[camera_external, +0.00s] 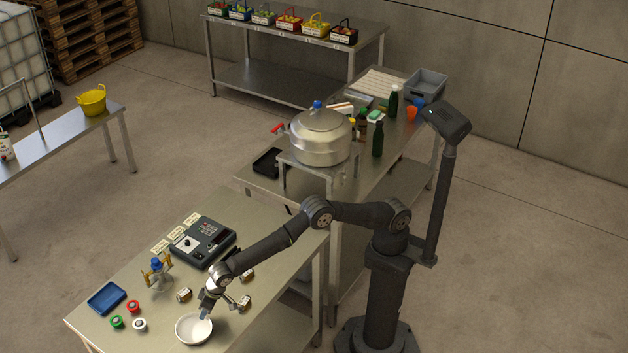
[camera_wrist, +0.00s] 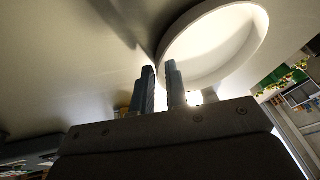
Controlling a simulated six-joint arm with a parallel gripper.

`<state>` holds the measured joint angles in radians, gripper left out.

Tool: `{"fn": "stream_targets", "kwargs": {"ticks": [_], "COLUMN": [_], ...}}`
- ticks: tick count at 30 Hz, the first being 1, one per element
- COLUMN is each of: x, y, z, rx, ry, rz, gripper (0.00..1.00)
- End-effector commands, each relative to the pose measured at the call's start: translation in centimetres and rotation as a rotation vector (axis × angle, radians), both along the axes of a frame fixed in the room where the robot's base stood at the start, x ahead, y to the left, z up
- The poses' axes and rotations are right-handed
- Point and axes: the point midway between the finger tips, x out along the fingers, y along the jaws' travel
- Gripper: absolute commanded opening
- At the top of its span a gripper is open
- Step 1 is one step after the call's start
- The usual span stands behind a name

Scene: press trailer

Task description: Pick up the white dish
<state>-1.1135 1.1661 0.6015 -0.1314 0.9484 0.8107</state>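The white dish (camera_external: 190,330) is a shallow round bowl at the front edge of the near metal table (camera_external: 110,325). In the wrist view the dish (camera_wrist: 222,14) shows as a pale ring at the upper right. My gripper (camera_external: 205,313) points down at the dish's upper right rim. In the wrist view my gripper (camera_wrist: 160,70) has its two blue-grey fingers a small gap apart, close to the near left rim. The right finger overlaps the dish and the left one lies outside it. Whether either finger touches the rim is unclear.
Red (camera_external: 133,306), green (camera_external: 117,321) and white (camera_external: 139,324) round pieces lie left of the dish, near a blue tray (camera_external: 107,297). Small jars (camera_external: 184,294) and a dark device (camera_external: 203,242) stand behind. A large pot (camera_external: 320,137) stands farther back.

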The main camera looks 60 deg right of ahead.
Motion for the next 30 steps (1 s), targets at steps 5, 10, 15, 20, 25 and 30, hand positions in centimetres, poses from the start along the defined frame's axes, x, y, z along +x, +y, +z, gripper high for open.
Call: {"fn": "stream_targets", "kwargs": {"ticks": [5,10,15,20,25,30], "x": [0.17,0.16,0.15,0.15,0.15,0.17], "y": [0.18,0.17,0.16,0.16,0.15,0.19], "z": [-0.47,-0.45,-0.46,-0.44,-0.40,0.50], "rx": [0.001,0.000,0.000,0.000,0.000,0.001], "ry": [-0.001,0.000,0.000,0.000,0.000,-0.001], "rz": [0.000,0.000,0.000,0.000,0.000,0.000], "gripper": [0.13,0.08,0.00,0.00,0.00,0.00]}}
